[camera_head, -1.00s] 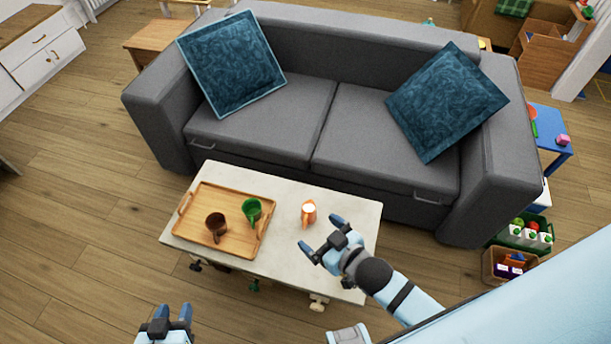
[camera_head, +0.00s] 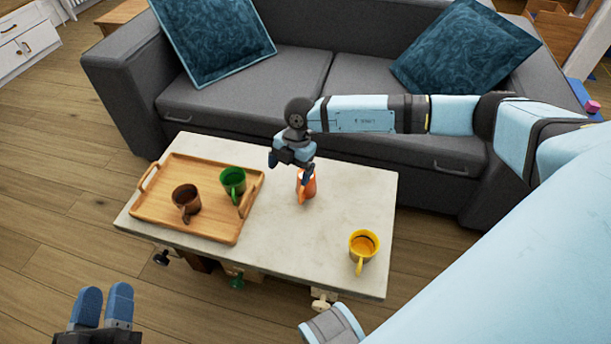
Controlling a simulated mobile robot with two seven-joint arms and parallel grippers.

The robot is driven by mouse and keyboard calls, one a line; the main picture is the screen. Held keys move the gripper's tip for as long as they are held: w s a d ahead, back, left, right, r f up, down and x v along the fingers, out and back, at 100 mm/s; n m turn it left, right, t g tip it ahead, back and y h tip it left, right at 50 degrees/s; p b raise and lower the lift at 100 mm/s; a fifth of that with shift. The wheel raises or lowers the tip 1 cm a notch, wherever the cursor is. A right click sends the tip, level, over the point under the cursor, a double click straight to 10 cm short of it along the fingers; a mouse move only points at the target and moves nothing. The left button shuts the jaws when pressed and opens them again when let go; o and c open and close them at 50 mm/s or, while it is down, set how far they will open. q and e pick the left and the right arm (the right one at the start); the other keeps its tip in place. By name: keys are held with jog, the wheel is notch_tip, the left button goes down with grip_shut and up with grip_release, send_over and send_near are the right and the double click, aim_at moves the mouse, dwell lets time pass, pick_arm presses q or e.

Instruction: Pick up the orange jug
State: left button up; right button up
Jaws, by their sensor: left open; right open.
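The orange jug (camera_head: 306,189) stands upright on the pale coffee table, right of the tray, with its handle toward the left front. My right gripper (camera_head: 290,169) is open just above and behind the jug, its fingers pointing down. One fingertip overlaps the jug's rim in the picture and hides part of its top. I cannot tell whether they touch. My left gripper (camera_head: 105,294) is open and empty at the bottom left, in front of the table and away from the jug.
A wooden tray (camera_head: 154,214) on the table holds a green mug (camera_head: 233,181) and a brown mug (camera_head: 186,200). A yellow mug (camera_head: 363,246) stands at the table's front right. The grey sofa (camera_head: 120,88) is close behind the table. The tabletop between jug and yellow mug is clear.

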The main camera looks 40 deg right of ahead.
jog(key=w+d+f+m+h+b, duration=0.1)
jog(key=w+d+h+b, duration=0.15)
jog(key=d, duration=0.45)
jog(key=shift+h, duration=0.25)
jog(key=f+b, duration=0.1)
jog(key=f, duration=0.3)
jog(key=f+b, duration=0.2)
jog(key=f, duration=0.2)
jog(key=f+b, duration=0.1)
jog(key=f, duration=0.3)
jog(key=shift+w+a+f+b, duration=0.15)
jog(key=shift+w+f+b, duration=0.2)
jog(key=shift+f+b, duration=0.05)
jog(key=shift+f, duration=0.2)
pick_arm(q)
notch_tip(320, 180, down, 8)
jog(key=m+g, duration=0.1)
jog(key=g, duration=0.1)
jog(key=shift+d, duration=0.25)
jog(key=shift+w+r, duration=0.1)
pick_arm(e)
jog(key=shift+c, duration=0.4)
jog(key=c, duration=1.1)
jog(key=shift+c, duration=0.3)
jog(key=shift+r, duration=0.1)
